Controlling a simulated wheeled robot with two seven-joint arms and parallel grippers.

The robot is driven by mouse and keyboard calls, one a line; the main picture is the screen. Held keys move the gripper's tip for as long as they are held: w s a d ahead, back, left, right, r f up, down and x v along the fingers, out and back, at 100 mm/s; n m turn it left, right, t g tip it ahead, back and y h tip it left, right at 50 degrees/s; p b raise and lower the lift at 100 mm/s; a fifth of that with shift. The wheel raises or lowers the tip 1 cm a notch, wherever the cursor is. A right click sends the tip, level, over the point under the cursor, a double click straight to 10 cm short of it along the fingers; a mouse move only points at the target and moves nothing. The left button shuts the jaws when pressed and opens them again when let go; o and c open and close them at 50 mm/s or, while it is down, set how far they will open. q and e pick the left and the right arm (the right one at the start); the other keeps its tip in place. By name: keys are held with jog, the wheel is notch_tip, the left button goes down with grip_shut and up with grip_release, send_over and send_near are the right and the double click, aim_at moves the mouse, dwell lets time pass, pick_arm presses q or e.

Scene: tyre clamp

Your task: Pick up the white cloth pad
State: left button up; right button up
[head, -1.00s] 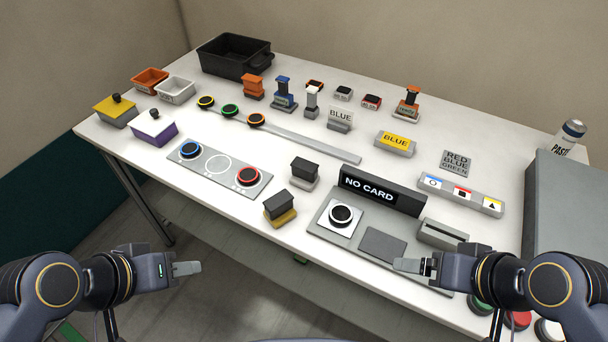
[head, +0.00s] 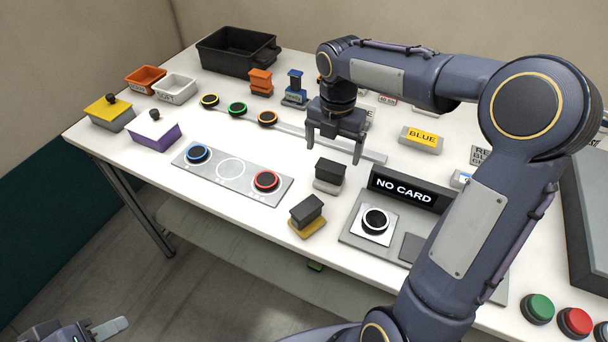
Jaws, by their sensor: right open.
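A dark block with a whitish pad under it (head: 329,177), which looks like the white cloth pad, stands upright on the white table right of the panel of ringed buttons. My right gripper (head: 334,152) is open and points down, just above and behind this block in the picture. Its fingers are empty and apart from the block. A similar dark block with a yellow pad (head: 307,216) stands nearer the table's front edge. My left gripper (head: 108,328) is low at the bottom left, off the table; its finger gap does not show.
The button panel (head: 229,170) lies left of the pads. The NO CARD sign (head: 404,191) and its grey plate stand close on the right. A metal strip (head: 370,155) with ringed discs runs behind. My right arm hides much of the table's right side.

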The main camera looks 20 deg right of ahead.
aim_at(331, 166)
jog(key=f, duration=0.7)
jog(key=shift+w+f, duration=0.25)
jog(key=shift+f, duration=0.05)
jog(key=shift+d, duration=0.1)
jog(key=c, duration=1.1)
